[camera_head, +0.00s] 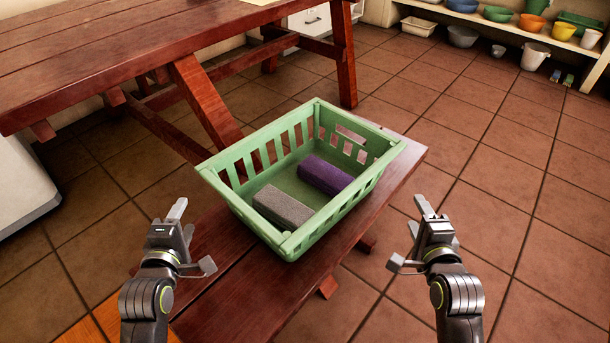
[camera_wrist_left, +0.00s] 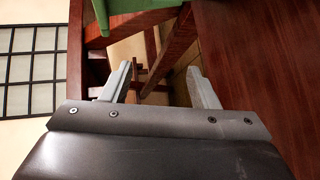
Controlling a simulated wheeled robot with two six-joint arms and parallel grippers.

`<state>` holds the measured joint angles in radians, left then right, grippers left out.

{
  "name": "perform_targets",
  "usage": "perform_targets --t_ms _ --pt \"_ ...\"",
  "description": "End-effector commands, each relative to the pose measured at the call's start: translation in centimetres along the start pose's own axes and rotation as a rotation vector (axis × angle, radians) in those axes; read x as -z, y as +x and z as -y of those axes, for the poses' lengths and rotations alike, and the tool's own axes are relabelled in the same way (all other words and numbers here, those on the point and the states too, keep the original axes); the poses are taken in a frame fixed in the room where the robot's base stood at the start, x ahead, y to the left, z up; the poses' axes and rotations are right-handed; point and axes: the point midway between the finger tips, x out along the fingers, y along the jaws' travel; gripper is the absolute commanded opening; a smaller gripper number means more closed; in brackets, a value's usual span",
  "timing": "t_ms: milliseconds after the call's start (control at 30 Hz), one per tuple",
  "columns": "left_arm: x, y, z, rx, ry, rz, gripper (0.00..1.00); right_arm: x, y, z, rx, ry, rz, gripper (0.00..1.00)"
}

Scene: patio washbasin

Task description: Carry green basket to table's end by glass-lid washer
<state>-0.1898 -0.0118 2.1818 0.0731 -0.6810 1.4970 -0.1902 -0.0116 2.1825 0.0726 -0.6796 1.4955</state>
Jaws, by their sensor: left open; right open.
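The green basket (camera_head: 255,155) sits upright on the end of a red-brown wooden bench (camera_head: 235,290). A grey block-shaped item (camera_head: 283,207) and a purple one (camera_head: 326,175) lie inside it. The wooden table (camera_head: 120,50) stands behind, at upper left. My left gripper (camera_head: 190,237) is open and empty, left of the basket and apart from it. In the left wrist view its fingers (camera_wrist_left: 160,88) are spread, and a green part of the basket (camera_wrist_left: 130,17) shows at the top. My right gripper (camera_head: 407,236) is open and empty, to the right of the basket. I see no glass-lid washer clearly.
A white appliance or cabinet (camera_head: 22,185) stands at the left edge; its top is hidden. A shelf with several coloured bowls (camera_head: 498,14) is at the upper right. Open tiled floor (camera_head: 500,180) lies right of the bench. Table legs (camera_head: 205,100) stand behind the basket.

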Motion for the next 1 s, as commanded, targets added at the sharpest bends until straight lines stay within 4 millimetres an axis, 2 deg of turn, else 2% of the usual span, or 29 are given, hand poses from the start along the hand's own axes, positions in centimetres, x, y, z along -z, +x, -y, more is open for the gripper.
perform_targets --t_ms 167,267,700,1000 --pt "0.0 0.7 -0.1 -0.002 0.002 0.0 0.55 0.0 0.7 0.0 0.0 -0.001 0.0 0.55" --pt "0.0 1.9 -0.1 -0.002 0.003 0.001 0.55 0.0 1.9 0.0 0.0 -0.002 0.001 0.55" --pt "0.0 10.0 -0.1 -0.001 0.004 0.0 0.55 0.0 10.0 0.1 0.0 -0.002 0.0 0.55" --pt "0.0 14.1 -0.1 -0.001 0.004 -0.001 0.55 0.0 14.1 0.1 0.0 -0.001 0.0 0.55"
